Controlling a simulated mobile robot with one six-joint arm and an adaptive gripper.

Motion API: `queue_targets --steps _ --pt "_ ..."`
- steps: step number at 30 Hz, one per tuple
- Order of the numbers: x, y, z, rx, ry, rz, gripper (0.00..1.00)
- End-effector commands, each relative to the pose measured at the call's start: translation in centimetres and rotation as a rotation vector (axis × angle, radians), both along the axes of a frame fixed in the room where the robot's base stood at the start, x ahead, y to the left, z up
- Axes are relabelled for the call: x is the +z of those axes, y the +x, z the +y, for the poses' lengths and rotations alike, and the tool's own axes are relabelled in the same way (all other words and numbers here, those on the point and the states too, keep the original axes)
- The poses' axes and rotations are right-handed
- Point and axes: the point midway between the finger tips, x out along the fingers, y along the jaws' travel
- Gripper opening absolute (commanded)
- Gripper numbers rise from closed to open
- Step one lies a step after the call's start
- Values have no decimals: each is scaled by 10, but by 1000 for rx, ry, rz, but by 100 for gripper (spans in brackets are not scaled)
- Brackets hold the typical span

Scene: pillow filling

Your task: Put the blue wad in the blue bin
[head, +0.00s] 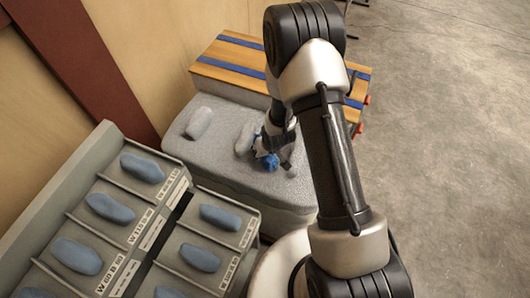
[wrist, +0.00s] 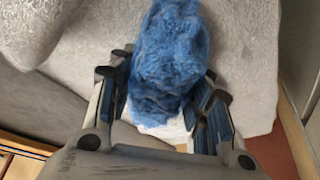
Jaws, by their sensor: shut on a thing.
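The blue wad (wrist: 168,62) is a fuzzy, bright blue lump between the two fingers of my gripper (wrist: 163,105) in the wrist view. My gripper is shut on it, and a white patch shows beneath its near end. In the head view the blue wad (head: 268,162) shows at the tip of my gripper (head: 276,155), over the grey padded surface (head: 225,165). I cannot tell whether the wad still touches that surface. I can make out no blue bin in either view.
Pale grey lumps (head: 199,123) lie on the padded surface left of my gripper. A labelled grey rack (head: 75,210) with blue-grey lumps in its compartments stands at the front left. A wooden top with blue stripes (head: 232,60) is behind. Bare floor (head: 450,120) lies at the right.

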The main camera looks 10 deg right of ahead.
Motion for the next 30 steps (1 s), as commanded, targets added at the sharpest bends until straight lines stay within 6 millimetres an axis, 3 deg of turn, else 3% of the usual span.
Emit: queue_targets --steps 12,13,21,30 --pt "-9 1 0 -1 1 -2 21" --pt "-8 1 0 0 0 -1 47" --pt "-7 1 0 0 0 -1 65" --pt "-7 1 0 0 0 -1 66"
